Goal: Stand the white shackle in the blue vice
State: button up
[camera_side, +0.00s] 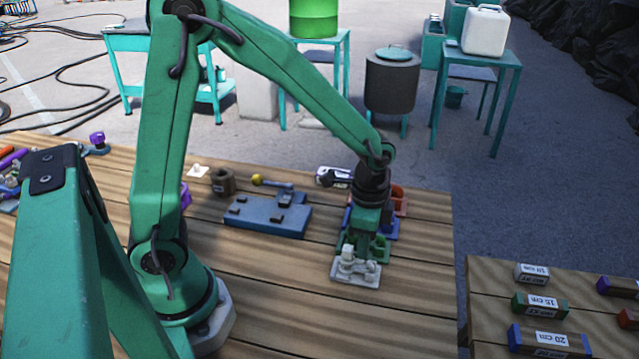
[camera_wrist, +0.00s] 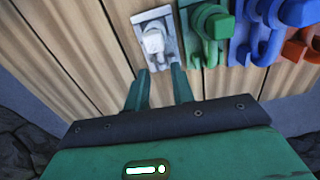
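A white piece (camera_wrist: 153,41), which looks like the shackle, stands on a pale grey-white base (camera_wrist: 164,15); the same base shows in the side view (camera_side: 342,275). My gripper (camera_wrist: 160,72) is open and empty. Its two green fingers point toward the white piece, one to each side and short of it in the wrist view. In the side view my gripper is close above and behind the white base.
An orange-red one (camera_wrist: 299,50) is at the row's far end. A blue plate (camera_side: 266,218) with a yellow-knobbed lever lies left on the wooden table. The wood in front of the row is clear.

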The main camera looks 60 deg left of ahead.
aim_at(363, 261)
jog(key=shift+f, duration=2.25)
grip_shut()
jog(key=shift+r, duration=0.1)
jog(key=shift+r, duration=2.4)
